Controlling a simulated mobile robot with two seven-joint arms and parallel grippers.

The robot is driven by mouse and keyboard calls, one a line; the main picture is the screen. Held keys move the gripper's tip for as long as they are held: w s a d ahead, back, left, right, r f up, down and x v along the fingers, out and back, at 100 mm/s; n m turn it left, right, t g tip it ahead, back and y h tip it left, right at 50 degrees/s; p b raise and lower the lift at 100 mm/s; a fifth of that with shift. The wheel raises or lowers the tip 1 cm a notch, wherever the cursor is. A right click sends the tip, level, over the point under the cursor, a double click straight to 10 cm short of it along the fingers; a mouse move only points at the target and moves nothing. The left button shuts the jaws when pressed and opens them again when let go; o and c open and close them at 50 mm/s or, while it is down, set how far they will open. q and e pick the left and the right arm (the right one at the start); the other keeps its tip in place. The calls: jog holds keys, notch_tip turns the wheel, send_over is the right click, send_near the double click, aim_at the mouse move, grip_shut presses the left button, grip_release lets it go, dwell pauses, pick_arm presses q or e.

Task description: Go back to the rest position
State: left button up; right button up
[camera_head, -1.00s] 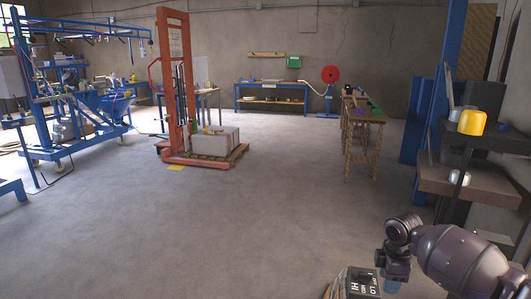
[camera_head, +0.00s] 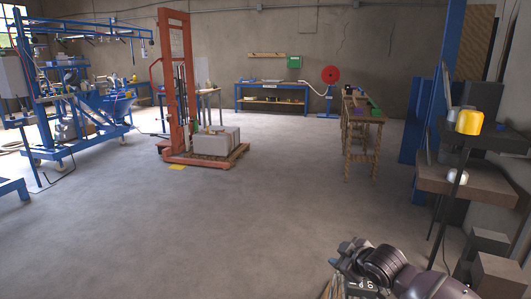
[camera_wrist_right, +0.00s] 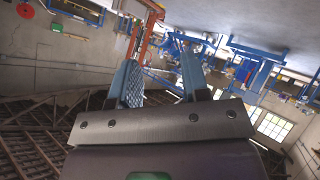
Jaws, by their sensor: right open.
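My right arm reaches in from the bottom right corner of the head view. The fingertips cannot be made out in the head view. My left gripper is in neither view.
A red lift (camera_head: 175,90) with a grey block (camera_head: 215,141) on a pallet stands farther back. A wooden bench (camera_head: 362,120) is at back right. The middle floor is clear.

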jog(key=s+d+f+m+h, duration=0.1)
jog(key=s+f, duration=0.4)
jog(key=s, duration=0.8)
jog(key=s+d+f+m+h+p, duration=0.1)
jog(key=s+d+f+m, duration=0.2)
jog(key=s, duration=1)
jog(key=s+d+f+m+h, duration=0.1)
jog(key=s+d+f+m, duration=0.2)
jog(key=s, duration=1)
notch_tip(320, 180, down, 6)
jog(key=m, duration=0.2)
jog(key=shift+s+r+m+h, duration=0.2)
jog(key=shift+m+h, duration=0.1)
jog(key=shift+h, duration=0.1)
jog(key=shift+w, duration=0.15)
